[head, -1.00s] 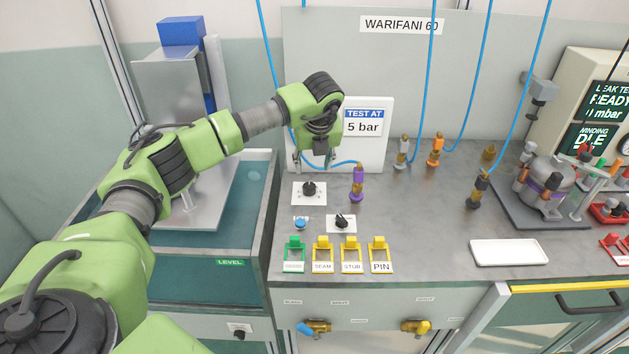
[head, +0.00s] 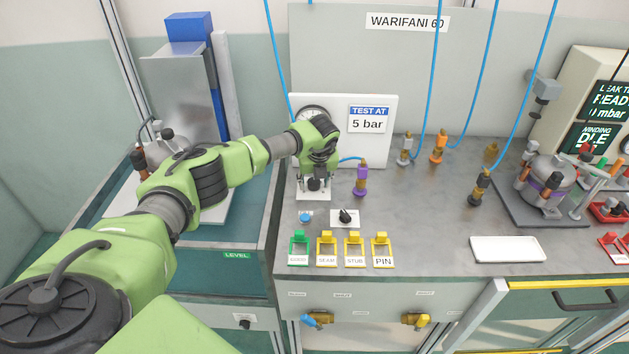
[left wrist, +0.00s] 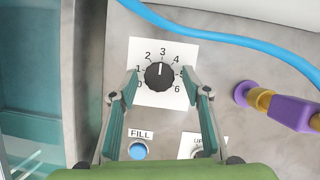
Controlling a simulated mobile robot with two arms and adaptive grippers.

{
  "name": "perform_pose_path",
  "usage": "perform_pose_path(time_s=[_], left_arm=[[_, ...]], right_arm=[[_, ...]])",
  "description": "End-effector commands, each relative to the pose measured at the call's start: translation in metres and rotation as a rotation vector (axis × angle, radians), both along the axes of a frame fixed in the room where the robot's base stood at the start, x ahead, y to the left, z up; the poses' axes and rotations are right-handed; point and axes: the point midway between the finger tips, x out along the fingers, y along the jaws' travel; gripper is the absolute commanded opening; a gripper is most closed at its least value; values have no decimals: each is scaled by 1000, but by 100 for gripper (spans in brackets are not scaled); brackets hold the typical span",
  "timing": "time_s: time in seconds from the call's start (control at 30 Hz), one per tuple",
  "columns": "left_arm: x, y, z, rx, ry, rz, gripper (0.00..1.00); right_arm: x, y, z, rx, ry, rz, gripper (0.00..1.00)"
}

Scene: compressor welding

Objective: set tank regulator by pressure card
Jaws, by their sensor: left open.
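The regulator knob (left wrist: 160,75) is black and round, on a white plate marked 0 to 6. Its white pointer line points up, near the 3. My left gripper (left wrist: 161,76) is open, with one fingertip on each side of the knob; I cannot tell whether they touch it. In the head view my left gripper (head: 315,183) is over the knob plate (head: 313,195) and hides most of it. The pressure card (head: 368,120) on the white board reads "TEST AT 5 bar". A round gauge (head: 312,113) beside it is partly hidden by my arm.
A blue FILL button (left wrist: 138,151) and a black selector switch (head: 345,216) lie in front of the knob. A purple fitting (head: 361,180) with a blue hose stands to its right. Several labelled yellow and green holders line the front. A white tray (head: 508,249) is empty.

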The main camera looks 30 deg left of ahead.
Motion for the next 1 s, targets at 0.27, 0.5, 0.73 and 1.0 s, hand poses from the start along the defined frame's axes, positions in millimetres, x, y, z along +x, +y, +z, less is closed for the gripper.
perform_pose_path(time_s=[0.27, 0.5, 0.73, 1.0], left_arm=[[0, 0, 0, 1, 1, 0, 5], [0, 0, 0, 0, 1, -5, 6], [-1, 2, -1, 0, 1, -71, 6], [-2, 4, -3, 0, 0, -269, 6]], right_arm=[[0, 0, 0, 0, 0, 0, 0], [0, 0, -1, 0, 0, 0, 0], [0, 0, -6, 0, 0, 0, 0], [0, 0, -20, 1, 0, 0, 0]])
